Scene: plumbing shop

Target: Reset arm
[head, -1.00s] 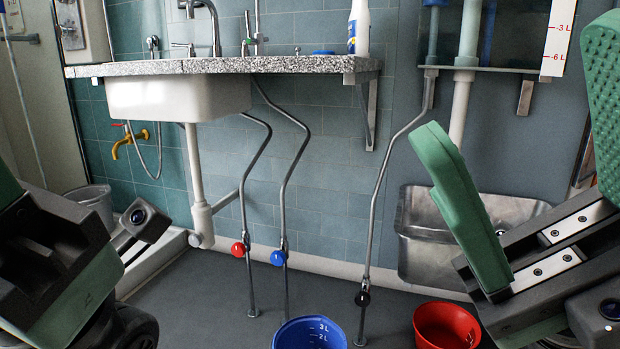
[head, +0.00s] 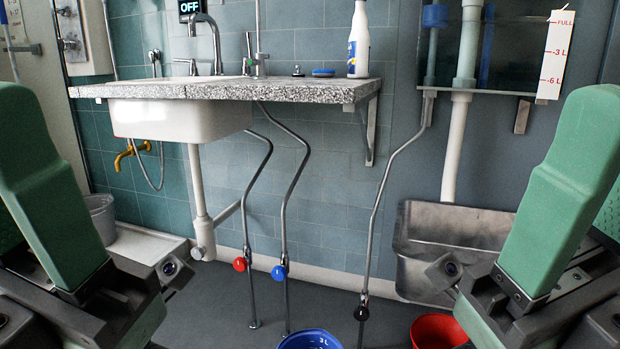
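My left gripper (head: 40,175) is raised at the left edge of the head view, one green finger pointing up. Its other finger is mostly cut off by the edge, so its opening is unclear. My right gripper (head: 572,180) is raised at the right edge, its near green finger upright and leaning right. Part of its other finger, with a dotted pad, shows apart behind it at the edge, so it looks open. I see nothing held in either gripper. Both are in front of the sink area and touch nothing that I can see.
A granite counter (head: 290,91) with a white sink (head: 180,120) and white bottle (head: 359,40) spans the back. Below are pipes with a red valve (head: 240,264) and blue valve (head: 279,272). A blue bucket (head: 310,340), red bucket (head: 437,331) and metal basin (head: 450,235) stand low.

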